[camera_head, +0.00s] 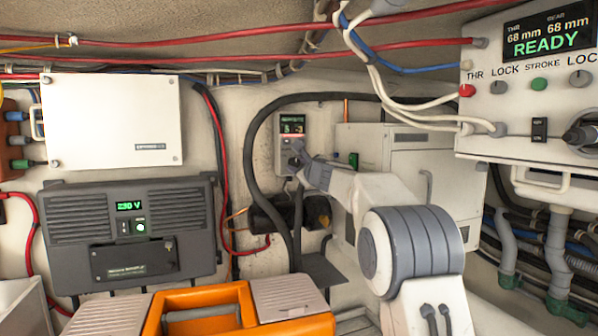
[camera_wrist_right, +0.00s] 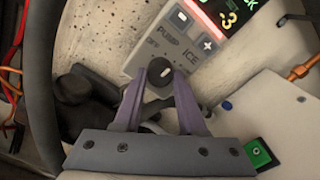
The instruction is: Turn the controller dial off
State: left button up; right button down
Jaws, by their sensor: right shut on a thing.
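The controller (camera_head: 291,128) is a small grey wall panel with a lit display at the top, in the middle of the head view. In the right wrist view, the controller (camera_wrist_right: 150,55) shows PUMP and ICE lettering, a plus button and part of its red, green and orange display. Its dark round dial (camera_wrist_right: 160,67) has a pale mark. My right gripper (camera_wrist_right: 160,74) has its two purple fingers on either side of the dial, shut on it. In the head view, my right gripper (camera_head: 297,158) covers the dial. My left gripper is not in view.
A thick black hose (camera_head: 248,150) arches around the controller. A white cabinet (camera_head: 415,155) stands to its right, with a green block (camera_head: 353,160) nearby. An orange case (camera_head: 200,298) sits in front. A READY control box (camera_head: 520,105) hangs at upper right.

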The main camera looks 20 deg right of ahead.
jog(key=n+b, duration=0.1)
jog(key=n, duration=0.2)
jog(key=shift+d+f+n+b, duration=0.1)
jog(key=shift+n+b, duration=0.25)
jog(key=shift+n, duration=0.05)
jog(key=n+b, duration=0.1)
jog(key=n, duration=0.2)
jog(key=shift+n, duration=0.3)
jog(key=n+b, duration=0.1)
jog(key=n, duration=0.2)
jog(key=shift+n+b, duration=0.3)
jog(key=shift+b, duration=0.1)
jog(key=shift+n+b, duration=0.55)
jog(key=shift+n, duration=1.05)
jog(key=shift+r, duration=0.2)
jog(key=shift+c, duration=2.4)
grip_release()
